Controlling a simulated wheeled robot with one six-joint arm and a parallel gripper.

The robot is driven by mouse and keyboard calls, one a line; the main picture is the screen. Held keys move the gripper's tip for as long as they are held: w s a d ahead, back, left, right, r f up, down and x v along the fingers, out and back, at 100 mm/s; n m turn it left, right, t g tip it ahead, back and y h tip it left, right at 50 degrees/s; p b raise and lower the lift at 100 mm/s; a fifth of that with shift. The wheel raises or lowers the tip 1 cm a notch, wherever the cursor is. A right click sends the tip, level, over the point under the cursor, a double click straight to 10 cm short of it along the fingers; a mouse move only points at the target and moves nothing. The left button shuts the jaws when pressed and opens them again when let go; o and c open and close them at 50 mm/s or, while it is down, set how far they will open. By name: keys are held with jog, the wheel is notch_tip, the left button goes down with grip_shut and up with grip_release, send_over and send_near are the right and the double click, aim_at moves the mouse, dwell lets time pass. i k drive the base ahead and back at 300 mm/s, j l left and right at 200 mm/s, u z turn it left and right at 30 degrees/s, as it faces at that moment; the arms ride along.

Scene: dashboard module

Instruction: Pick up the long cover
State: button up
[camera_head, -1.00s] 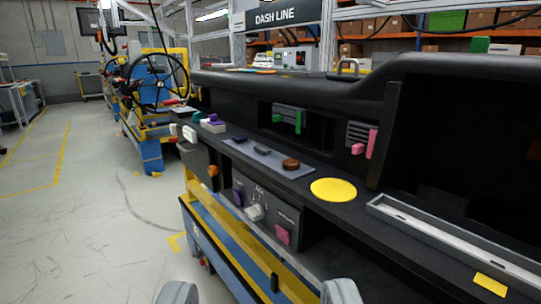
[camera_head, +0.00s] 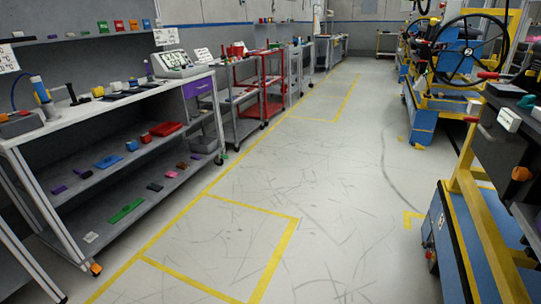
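I cannot tell for certain which thing is the long cover. Candidates lie on the workbench at the left: a long green flat piece (camera_head: 126,211) on its lowest shelf and dark flat pieces (camera_head: 120,97) on its top. All are small at this distance. My gripper is out of view, so whether it is open or shut is hidden.
The workbench (camera_head: 110,115) fills the left, with grey and red carts (camera_head: 262,90) beyond it. Open floor (camera_head: 300,190) with yellow lines runs down the middle. The blue and yellow dashboard stand (camera_head: 470,240) is at the right edge.

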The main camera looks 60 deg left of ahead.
aim_at(127, 209)
jog(key=u, duration=3)
jog(key=i+l+u, duration=0.7)
jog(key=i+l, duration=0.35)
jog(key=i+l+u, duration=0.35)
jog(key=l, duration=0.35)
